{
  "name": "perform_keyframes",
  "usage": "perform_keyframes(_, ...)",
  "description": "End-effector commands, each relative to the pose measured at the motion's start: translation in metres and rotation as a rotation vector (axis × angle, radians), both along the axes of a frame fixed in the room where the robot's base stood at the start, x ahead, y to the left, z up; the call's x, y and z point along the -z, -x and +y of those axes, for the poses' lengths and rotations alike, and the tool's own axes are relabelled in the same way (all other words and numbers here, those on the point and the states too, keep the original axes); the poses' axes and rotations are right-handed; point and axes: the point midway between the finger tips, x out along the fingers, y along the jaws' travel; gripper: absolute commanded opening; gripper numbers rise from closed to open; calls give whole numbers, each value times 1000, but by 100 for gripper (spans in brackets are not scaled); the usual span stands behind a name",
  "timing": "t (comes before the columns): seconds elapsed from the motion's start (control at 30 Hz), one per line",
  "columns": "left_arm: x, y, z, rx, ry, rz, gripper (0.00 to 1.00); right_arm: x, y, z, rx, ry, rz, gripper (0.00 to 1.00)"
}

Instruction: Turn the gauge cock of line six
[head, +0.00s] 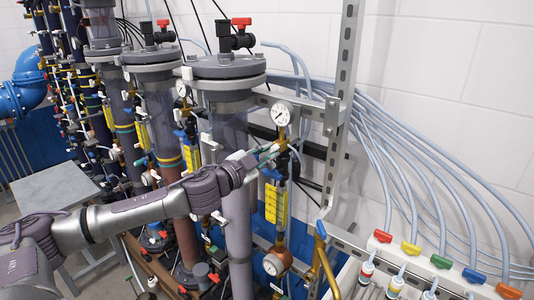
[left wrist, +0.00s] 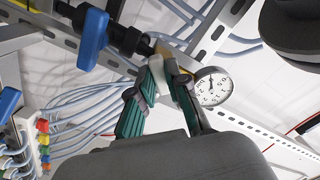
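A round white pressure gauge (head: 281,113) stands on the nearest line, on a brass fitting (head: 281,143). It also shows in the left wrist view (left wrist: 210,86). My left gripper (head: 275,148) reaches in from the left, its tips just below this gauge. In the left wrist view its green-sided fingers (left wrist: 165,70) converge at the brass fitting (left wrist: 164,46), beside the gauge. A pale piece shows at the tips; I cannot tell whether it is a fingertip or a cock handle between them. The cock itself is mostly hidden. No line number is readable. My right gripper is out of view.
A blue lever (head: 271,173) sits just below the gripper; a blue lever (left wrist: 93,38) is close in the wrist view. A large grey column (head: 230,120) stands behind my wrist. A slotted steel upright (head: 340,110) and pale hoses (head: 375,125) are at right.

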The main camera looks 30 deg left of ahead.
Motion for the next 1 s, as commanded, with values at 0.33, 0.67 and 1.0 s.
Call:
perform_keyframes(0.33, 0, 0, 0, 1, -15, 0, 0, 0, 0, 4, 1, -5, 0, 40)
perform_keyframes(0.67, -1, 0, 0, 1, -182, -14, 0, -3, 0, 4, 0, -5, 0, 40)
perform_keyframes(1.0, -1, 0, 0, 1, -474, -37, 0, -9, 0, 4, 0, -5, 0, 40)
